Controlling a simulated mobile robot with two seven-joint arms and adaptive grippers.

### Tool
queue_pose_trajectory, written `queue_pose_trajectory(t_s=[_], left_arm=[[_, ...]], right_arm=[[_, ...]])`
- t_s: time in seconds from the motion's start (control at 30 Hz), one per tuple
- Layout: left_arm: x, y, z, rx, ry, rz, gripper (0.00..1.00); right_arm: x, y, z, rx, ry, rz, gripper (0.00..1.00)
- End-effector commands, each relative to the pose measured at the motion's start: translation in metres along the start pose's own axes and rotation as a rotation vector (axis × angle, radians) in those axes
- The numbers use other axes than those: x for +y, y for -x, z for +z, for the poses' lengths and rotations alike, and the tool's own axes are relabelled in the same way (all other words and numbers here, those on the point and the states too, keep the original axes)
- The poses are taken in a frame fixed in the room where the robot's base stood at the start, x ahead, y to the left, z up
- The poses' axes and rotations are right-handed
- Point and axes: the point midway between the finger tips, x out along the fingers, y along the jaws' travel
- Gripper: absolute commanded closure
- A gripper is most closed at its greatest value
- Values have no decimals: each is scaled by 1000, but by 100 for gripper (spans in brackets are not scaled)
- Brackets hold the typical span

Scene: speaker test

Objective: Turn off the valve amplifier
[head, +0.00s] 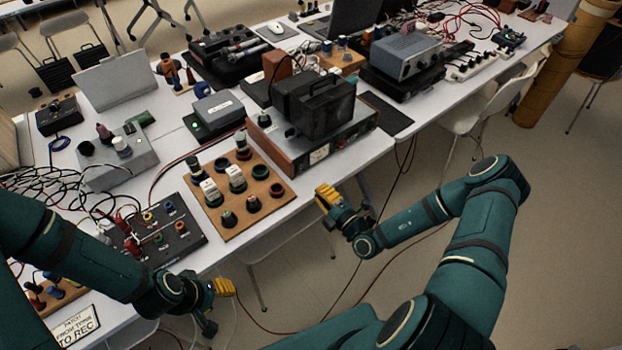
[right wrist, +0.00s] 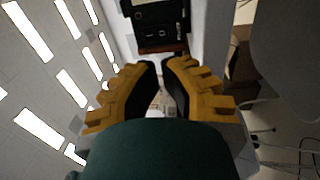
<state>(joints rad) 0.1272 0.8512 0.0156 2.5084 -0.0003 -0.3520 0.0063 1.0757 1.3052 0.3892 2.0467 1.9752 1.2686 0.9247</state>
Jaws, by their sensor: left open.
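I take the valve amplifier to be the wood-sided unit (head: 293,158) with a meter on its front and a dark box (head: 314,103) on top, near the table's front edge; I cannot be sure. A dark-fronted device with a brown edge (right wrist: 164,46) shows at the top of the right wrist view; I cannot tell if it is the same unit. My right gripper (head: 325,196) is off the table's front edge, below and apart from the unit. Its yellow fingertips (right wrist: 162,64) are close together with a narrow gap, nothing visibly held. My left gripper (head: 217,303) is open, low near the front edge.
A wooden board with several round parts (head: 238,190) stands left of the unit. A black panel with leads (head: 165,240) is further left. A grey-blue device (head: 405,52) stands behind right.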

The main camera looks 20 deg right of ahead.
Motion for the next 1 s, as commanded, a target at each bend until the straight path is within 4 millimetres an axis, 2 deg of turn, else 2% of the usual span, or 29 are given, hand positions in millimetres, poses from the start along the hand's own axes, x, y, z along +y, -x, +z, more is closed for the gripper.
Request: queue_pose_trajectory(t_s=[0.1, 0.3, 1.0], left_arm=[[1, 2, -1, 1, 1, 0, 53], [1, 4, -1, 3, 1, -1, 53], [1, 4, -2, 4, 1, -1, 53]], right_arm=[[0, 22, 1, -2, -1, -3, 100], [-1, 42, 0, -1, 0, -2, 100], [0, 45, -4, 18, 8, -2, 100]])
